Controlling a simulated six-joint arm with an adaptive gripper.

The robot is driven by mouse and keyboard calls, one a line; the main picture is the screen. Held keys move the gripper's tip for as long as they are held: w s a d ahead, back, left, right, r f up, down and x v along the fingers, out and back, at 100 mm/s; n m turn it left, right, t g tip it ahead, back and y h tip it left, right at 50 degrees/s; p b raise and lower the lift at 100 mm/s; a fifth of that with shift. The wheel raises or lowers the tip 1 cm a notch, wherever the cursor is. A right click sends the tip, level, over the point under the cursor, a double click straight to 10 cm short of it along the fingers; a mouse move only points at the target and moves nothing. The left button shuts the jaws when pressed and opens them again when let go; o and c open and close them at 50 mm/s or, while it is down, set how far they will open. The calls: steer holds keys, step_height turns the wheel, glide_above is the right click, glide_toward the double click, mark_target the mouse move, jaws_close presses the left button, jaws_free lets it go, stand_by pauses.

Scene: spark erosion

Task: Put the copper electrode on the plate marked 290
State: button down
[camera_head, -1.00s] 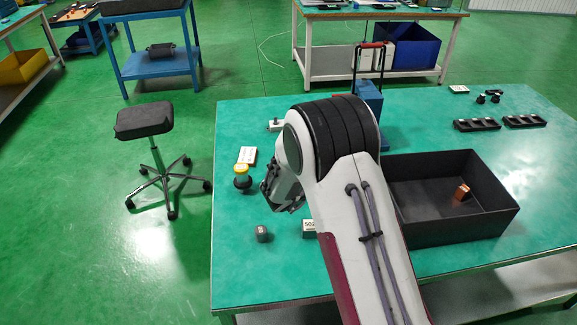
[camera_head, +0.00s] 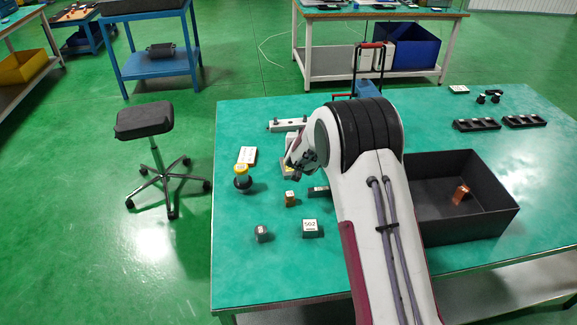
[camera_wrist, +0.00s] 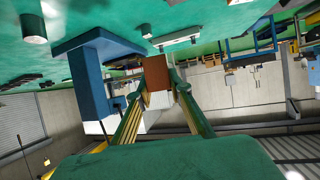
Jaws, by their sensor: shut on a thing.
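My gripper (camera_wrist: 156,88) is shut on a copper-brown block (camera_wrist: 156,70), held between its two green fingers in the wrist view. In the head view my arm hides the fingertips and the held block. A dark plate (camera_head: 310,228) with a white label reading about 502 lies on the bench. A second dark plate (camera_head: 317,191) shows partly beside my arm; its label is not readable. A plate marked 290 cannot be made out. A small copper-coloured block (camera_head: 290,198) stands on the bench, and another copper piece (camera_head: 461,194) lies in the black bin (camera_head: 487,222).
A blue block-like thing (camera_head: 367,89) stands behind my arm. Black trays (camera_head: 477,125) lie at the right. The front left of the bench is clear.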

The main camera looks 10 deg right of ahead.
steer(key=a+n+y, duration=0.1)
steer(key=a+y, duration=0.1)
steer(key=a, duration=0.1)
steer(key=w+a+n, duration=0.1)
steer(key=shift+a+f+n+y, duration=0.3)
steer(key=shift+f+y, duration=0.05)
steer(key=shift+y, duration=0.05)
stand_by(0.4)
glide_above(290, 170)
steer(key=shift+f, duration=3.1)
steer(key=shift+f, duration=1.9)
steer(key=c, duration=1.8)
jaws_free()
steer(key=shift+f, duration=0.2)
